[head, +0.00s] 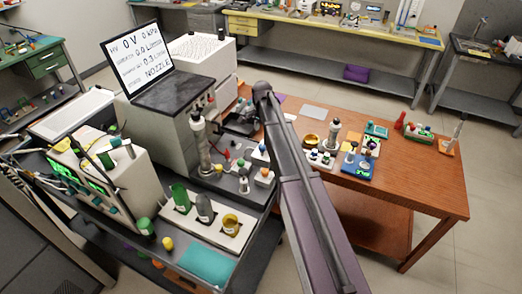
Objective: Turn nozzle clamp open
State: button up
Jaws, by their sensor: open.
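The classifier stands at left centre as a pale box with a dark top (172,94). A tilted screen (138,58) on it shows readings, with "NOZZLE" on its last line. An upright grey and white column (201,140) stands in front of the box; it may carry the nozzle. I cannot clearly pick out the nozzle clamp or how it is turned. My arm reaches up from the bottom. My gripper (238,124) shows as a small dark shape left of the arm's far end, right of the column. It is open, and I see nothing held in it.
Small knobs and fittings (243,185) sit close to the column. A white tray with green, grey and yellow jars (204,208) lies in front. A wooden table (420,192) at right holds small parts and has bare room near its front edge.

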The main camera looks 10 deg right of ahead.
aim_at(262, 145)
jog(key=shift+f+b, duration=3.8)
jog(key=shift+f, duration=0.3)
